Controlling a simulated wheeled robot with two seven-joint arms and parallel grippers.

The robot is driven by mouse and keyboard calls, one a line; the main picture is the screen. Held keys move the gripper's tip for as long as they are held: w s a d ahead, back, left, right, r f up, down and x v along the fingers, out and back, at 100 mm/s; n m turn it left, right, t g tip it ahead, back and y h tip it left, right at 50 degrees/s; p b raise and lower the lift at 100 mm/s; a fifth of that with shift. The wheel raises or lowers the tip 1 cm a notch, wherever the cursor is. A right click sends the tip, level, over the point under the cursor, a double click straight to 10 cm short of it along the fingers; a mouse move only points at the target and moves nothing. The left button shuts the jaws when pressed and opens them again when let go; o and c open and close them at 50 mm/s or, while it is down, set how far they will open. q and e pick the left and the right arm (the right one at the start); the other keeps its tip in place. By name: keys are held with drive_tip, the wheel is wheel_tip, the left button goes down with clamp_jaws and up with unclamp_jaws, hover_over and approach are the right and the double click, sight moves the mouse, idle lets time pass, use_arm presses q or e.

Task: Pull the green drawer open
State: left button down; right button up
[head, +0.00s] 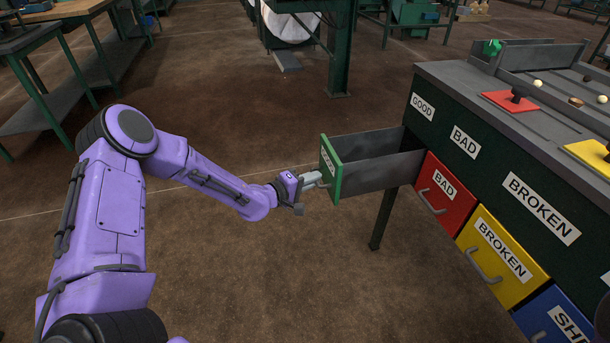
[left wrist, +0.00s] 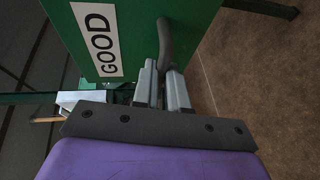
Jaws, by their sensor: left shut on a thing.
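The green drawer (head: 331,168) is pulled well out of the dark sorting bench, and its grey open box shows behind the green front. In the left wrist view its green front (left wrist: 140,45) carries a white GOOD label. My left gripper (head: 318,180) is at the drawer front. In the left wrist view my left gripper (left wrist: 165,75) has its two grey fingers shut on the dark curved drawer handle (left wrist: 165,40). Much of the handle is hidden in the head view. My right gripper is not in view.
The red drawer (head: 445,194), yellow drawer (head: 500,260) and blue drawer (head: 552,318) sit closed in the bench (head: 470,120). A green-framed table (head: 50,65) stands at the left. Brown floor is clear around the open drawer.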

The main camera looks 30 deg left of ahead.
use_arm(q)
drive_tip(key=shift+s+a, duration=0.1)
drive_tip(key=shift+s, duration=0.15)
drive_tip(key=c, duration=1.2)
unclamp_jaws()
drive_tip(key=shift+a, duration=0.1)
drive_tip(key=p+v, duration=0.3)
drive_tip(key=v, duration=0.7)
drive_tip(key=shift+s, duration=0.25)
